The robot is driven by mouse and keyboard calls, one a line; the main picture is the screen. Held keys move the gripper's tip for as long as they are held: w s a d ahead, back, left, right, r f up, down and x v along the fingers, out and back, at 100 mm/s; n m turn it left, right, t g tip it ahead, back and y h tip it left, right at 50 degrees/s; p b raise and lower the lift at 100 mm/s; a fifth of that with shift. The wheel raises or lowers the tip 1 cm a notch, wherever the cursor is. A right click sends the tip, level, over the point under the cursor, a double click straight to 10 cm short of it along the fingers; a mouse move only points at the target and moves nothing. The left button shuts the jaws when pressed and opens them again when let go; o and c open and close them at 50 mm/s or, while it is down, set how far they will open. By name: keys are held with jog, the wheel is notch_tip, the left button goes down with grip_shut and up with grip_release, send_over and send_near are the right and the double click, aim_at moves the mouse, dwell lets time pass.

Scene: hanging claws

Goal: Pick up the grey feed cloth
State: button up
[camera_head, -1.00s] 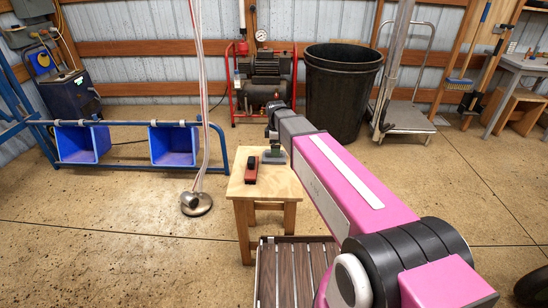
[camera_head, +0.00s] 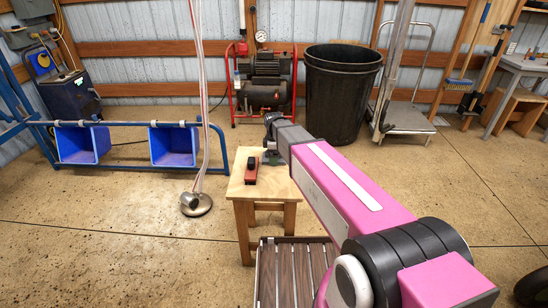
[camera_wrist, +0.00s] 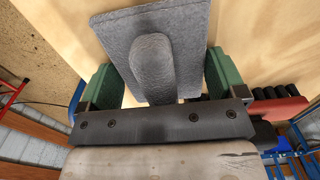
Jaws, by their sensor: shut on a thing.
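The grey feed cloth (camera_wrist: 168,20) fills the upper middle of the wrist view. It is a flat grey slab with a rounded ridge standing up along its middle. My gripper (camera_wrist: 160,78) has its green finger pads on either side of this ridge and is shut on the cloth. In the head view my gripper (camera_head: 272,157) is at the far right part of the small wooden table's top (camera_head: 277,189). The cloth is mostly hidden behind my arm there, and I cannot tell whether it rests on the tabletop or is lifted.
A red and black block (camera_head: 251,172) lies left of my gripper on the tabletop. A slatted wooden surface (camera_head: 290,270) is in front of the table. A hanging pipe with a metal end (camera_head: 196,203) is to the left.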

jog(key=shift+r, duration=0.45)
notch_tip(320, 180, up, 3)
jog(key=shift+r, duration=0.1)
jog(key=s+a+r, duration=0.4)
jog(key=a+r, duration=0.3)
jog(key=a, duration=0.4)
jog(key=shift+o, duration=0.7)
jog(key=shift+d, duration=0.1)
jog(key=shift+c, duration=0.2)
